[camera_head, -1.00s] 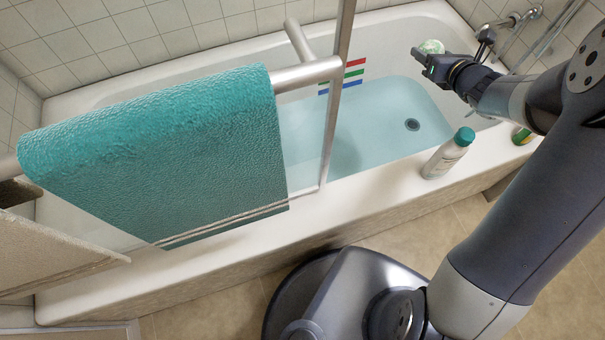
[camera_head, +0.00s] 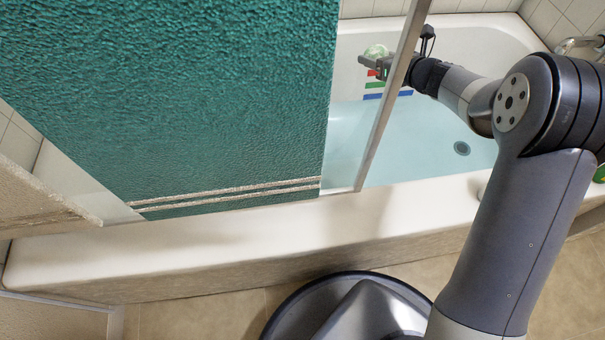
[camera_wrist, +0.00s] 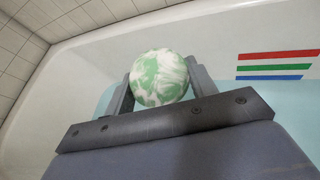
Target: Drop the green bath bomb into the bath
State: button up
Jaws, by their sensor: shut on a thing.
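The green bath bomb (camera_wrist: 160,78) is a ball marbled green and white. In the wrist view it sits between the two fingers of my gripper (camera_wrist: 160,90), which is shut on it. In the head view the bath bomb (camera_head: 375,52) shows small, partly behind the glass screen, with my gripper (camera_head: 374,61) around it. The bath (camera_head: 430,197) is a white tub holding pale blue water (camera_head: 400,150). My gripper holds the bomb over the tub, in front of the far wall with its coloured stripes.
A glass screen with a metal edge post (camera_head: 392,95) stands on the bath's near rim, close to my arm. A teal towel (camera_head: 200,100) hangs over it and hides the tub's left part. A drain (camera_head: 461,148) shows at the right. Red, green and blue stripes (camera_wrist: 278,65) mark the wall.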

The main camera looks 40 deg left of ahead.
notch_tip(320, 180, down, 6)
jog(key=b, duration=0.4)
jog(key=shift+b, duration=0.4)
jog(key=o, duration=1.1)
jog(key=p+v, duration=0.3)
jog(key=v, duration=0.7)
jog(key=shift+s+d+r, duration=0.1)
jog(key=shift+d+r, duration=0.15)
jog(key=shift+d, duration=0.05)
